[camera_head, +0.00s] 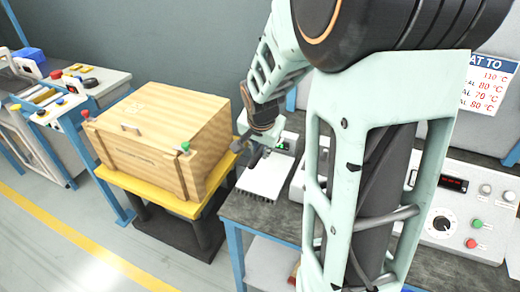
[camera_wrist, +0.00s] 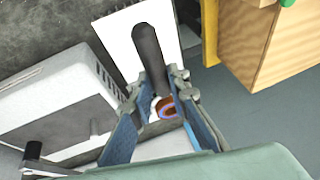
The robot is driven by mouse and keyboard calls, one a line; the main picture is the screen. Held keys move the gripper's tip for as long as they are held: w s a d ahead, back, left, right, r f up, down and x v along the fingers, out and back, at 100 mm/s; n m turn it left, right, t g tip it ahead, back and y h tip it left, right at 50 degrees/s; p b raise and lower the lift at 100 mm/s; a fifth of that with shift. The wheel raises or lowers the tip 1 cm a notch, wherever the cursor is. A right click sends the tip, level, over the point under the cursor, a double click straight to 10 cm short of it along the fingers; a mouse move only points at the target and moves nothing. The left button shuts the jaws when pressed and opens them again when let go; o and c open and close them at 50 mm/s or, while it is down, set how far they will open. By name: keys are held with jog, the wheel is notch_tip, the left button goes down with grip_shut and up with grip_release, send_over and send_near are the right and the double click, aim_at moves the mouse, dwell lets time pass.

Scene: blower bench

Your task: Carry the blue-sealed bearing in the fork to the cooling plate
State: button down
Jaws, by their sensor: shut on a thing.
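The blue-sealed bearing (camera_wrist: 168,110) shows in the wrist view as a blue ring with a copper-coloured part, low between my fingers. A dark, rounded handle-like bar (camera_wrist: 148,48), apparently the fork's, rises between the fingertips. My gripper (camera_wrist: 155,85) is shut on the fork. In the head view my gripper (camera_head: 257,143) hangs over the white cooling plate (camera_head: 264,178), which has dark fins along its front edge. The plate also appears behind the bar in the wrist view (camera_wrist: 115,32). The bearing cannot be made out in the head view, and I cannot tell its height above the plate.
A wooden crate (camera_head: 160,135) stands on a yellow-topped stand (camera_head: 190,207) left of the bench. A control box (camera_head: 455,215) with a knob and buttons is at right on the grey bench (camera_head: 250,212). A light-coloured unit (camera_wrist: 50,105) lies left of my gripper in the wrist view.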

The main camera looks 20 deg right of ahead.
jog(key=shift+f+b, duration=0.1)
jog(key=shift+b, duration=0.25)
notch_tip(320, 180, down, 5)
jog(key=b, duration=0.4)
jog(key=shift+b, duration=0.4)
dwell(0.6)
jog(key=shift+f+b, duration=2.5)
jog(key=shift+b, duration=0.1)
jog(key=shift+f+b, duration=0.25)
jog(key=shift+b, duration=0.1)
jog(key=c, duration=1.8)
grip_release()
jog(key=shift+o, duration=0.2)
jog(key=shift+f, duration=0.1)
